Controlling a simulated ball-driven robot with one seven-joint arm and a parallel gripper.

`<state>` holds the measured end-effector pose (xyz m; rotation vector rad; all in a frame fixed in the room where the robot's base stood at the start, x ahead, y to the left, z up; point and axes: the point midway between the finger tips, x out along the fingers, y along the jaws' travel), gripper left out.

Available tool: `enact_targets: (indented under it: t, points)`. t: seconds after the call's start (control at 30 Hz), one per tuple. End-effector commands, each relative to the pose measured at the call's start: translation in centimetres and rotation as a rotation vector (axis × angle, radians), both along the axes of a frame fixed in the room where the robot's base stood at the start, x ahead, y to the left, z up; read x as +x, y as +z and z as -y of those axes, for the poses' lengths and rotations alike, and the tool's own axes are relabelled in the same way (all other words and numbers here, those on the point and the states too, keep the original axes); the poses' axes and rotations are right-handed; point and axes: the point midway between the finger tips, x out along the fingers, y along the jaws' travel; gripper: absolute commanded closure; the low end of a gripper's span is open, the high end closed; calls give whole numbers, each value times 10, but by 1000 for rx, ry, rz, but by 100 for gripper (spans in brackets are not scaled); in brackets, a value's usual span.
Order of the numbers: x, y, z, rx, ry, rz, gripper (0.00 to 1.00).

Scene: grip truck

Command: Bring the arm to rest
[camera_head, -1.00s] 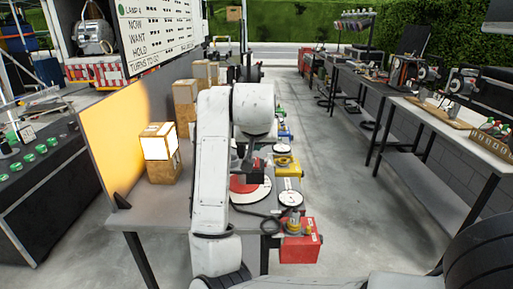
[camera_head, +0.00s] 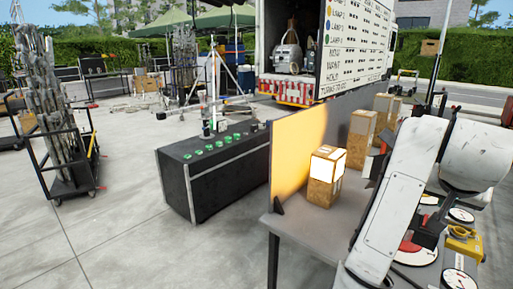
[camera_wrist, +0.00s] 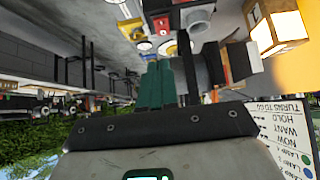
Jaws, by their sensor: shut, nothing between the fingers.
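My arm (camera_head: 400,190) is raised and bent over the grey table (camera_head: 300,232) at the right of the head view. My gripper (camera_wrist: 162,78) shows in the wrist view as two dark green fingers side by side, shut with nothing between them. It hangs above the table's right part, near a red and white disc (camera_head: 415,252) and a yellow device (camera_head: 464,240). The wrist view is upside down. In the head view the gripper is small and partly hidden by my arm.
A black console (camera_head: 215,165) with green buttons stands to the left. A pole cart (camera_head: 62,150) is farther left. Open concrete lies in front.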

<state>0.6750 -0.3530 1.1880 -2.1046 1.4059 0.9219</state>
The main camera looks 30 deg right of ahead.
Motion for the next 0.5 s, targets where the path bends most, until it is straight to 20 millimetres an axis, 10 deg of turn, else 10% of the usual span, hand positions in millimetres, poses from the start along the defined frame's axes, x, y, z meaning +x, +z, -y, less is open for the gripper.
enact_targets:
  t: [0.23,0.5]
  points:
    - [7,-25,-9,-24,70,-55,100]
    - [20,-120,-54,-53,344,-221,100]
